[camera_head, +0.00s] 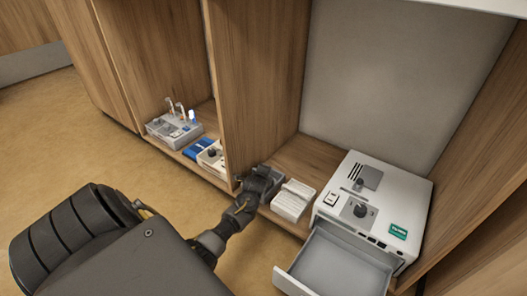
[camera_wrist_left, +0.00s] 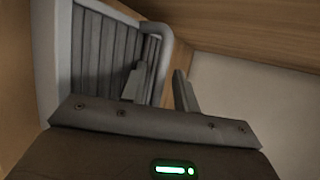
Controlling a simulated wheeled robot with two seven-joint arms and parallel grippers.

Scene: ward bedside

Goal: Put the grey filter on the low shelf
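A pale, ribbed block (camera_head: 292,200), which looks like the filter, lies on the low wooden shelf (camera_head: 306,158), left of the white machine. In the left wrist view, a pleated grey panel in a light frame (camera_wrist_left: 105,50) fills the upper left, and seems to be the same thing. My left gripper (camera_head: 266,180) is low at the shelf, just left of the block. In its wrist view, the two fingers (camera_wrist_left: 160,86) stand apart, with the panel's rounded rim showing between or behind them. Contact cannot be told. My right gripper is not in view.
The white machine (camera_head: 375,195) stands on the right with its grey drawer (camera_head: 335,266) pulled open. A wooden divider (camera_head: 262,80) rises behind my gripper. In the left bay are a small tray (camera_head: 174,130), a blue item (camera_head: 198,149) and another pale device (camera_head: 211,158).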

